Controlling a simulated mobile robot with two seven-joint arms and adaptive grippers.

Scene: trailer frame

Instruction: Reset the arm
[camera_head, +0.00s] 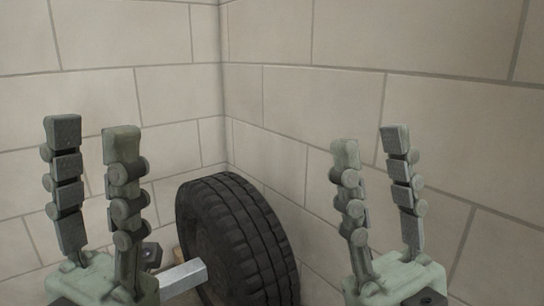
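My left gripper (93,134) stands at the lower left with its fingers pointing up. Its two fingers are apart and nothing is between them. My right gripper (370,146) stands at the lower right, also pointing up. Its fingers are apart and empty. Both palms show at the bottom edge of the picture. The arms below them are out of view.
A black tire (245,240) stands upright between the grippers, near the wall corner. A grey metal bar (183,279) lies left of it, partly hidden by my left gripper. Pale block walls (300,110) meet behind. The space above the grippers is clear.

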